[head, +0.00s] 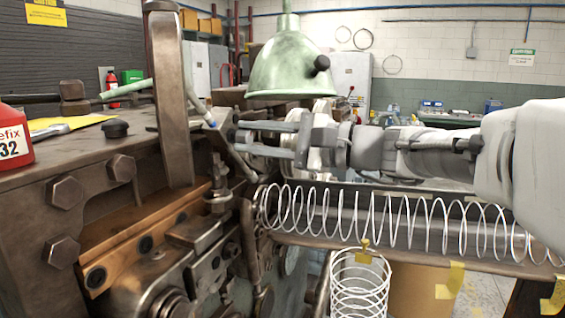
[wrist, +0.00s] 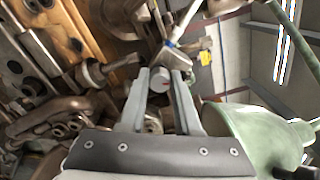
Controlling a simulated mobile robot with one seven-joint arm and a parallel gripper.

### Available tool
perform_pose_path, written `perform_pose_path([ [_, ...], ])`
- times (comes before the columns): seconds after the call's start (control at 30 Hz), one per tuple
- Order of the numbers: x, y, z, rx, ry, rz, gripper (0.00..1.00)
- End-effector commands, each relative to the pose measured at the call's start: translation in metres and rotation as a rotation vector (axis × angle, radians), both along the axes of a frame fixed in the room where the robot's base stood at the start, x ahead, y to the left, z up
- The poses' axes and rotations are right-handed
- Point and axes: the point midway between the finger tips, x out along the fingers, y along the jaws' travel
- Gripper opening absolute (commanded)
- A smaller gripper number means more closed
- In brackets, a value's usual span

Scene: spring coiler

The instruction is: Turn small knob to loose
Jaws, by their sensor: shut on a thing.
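The small knob (wrist: 159,84) is a short grey cylinder with a red mark, seen end-on in the wrist view at the bracket of the coiling machine. My gripper (wrist: 160,77) reaches it with one finger on each side and is shut on it. In the head view my gripper (head: 240,138) comes in from the right, with its fingers pointing left at the bracket (head: 216,130) beside the tall metal post. There the knob is mostly hidden between the fingers. Which setting the knob is at cannot be read.
A green lamp shade (head: 290,68) with a dark knob hangs just above my gripper. A long coiled spring (head: 400,222) lies in a trough below my arm. The tall post (head: 168,100) stands left of the bracket. A red container (head: 14,140) sits at the far left.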

Motion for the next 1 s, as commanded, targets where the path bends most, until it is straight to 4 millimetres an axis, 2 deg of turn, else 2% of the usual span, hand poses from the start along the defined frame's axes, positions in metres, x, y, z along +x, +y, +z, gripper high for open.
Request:
perform_pose_path([
  [0.03, 0.0, -0.0002, -0.0068, -0.012, -0.034, -0.001, 0.0],
  [0.4, -0.0003, 0.0002, -0.0034, -0.071, -0.203, 0.001, 0.0],
  [1.0, -0.0001, -0.0001, -0.0009, -0.084, -0.239, 0.0, 0.0],
])
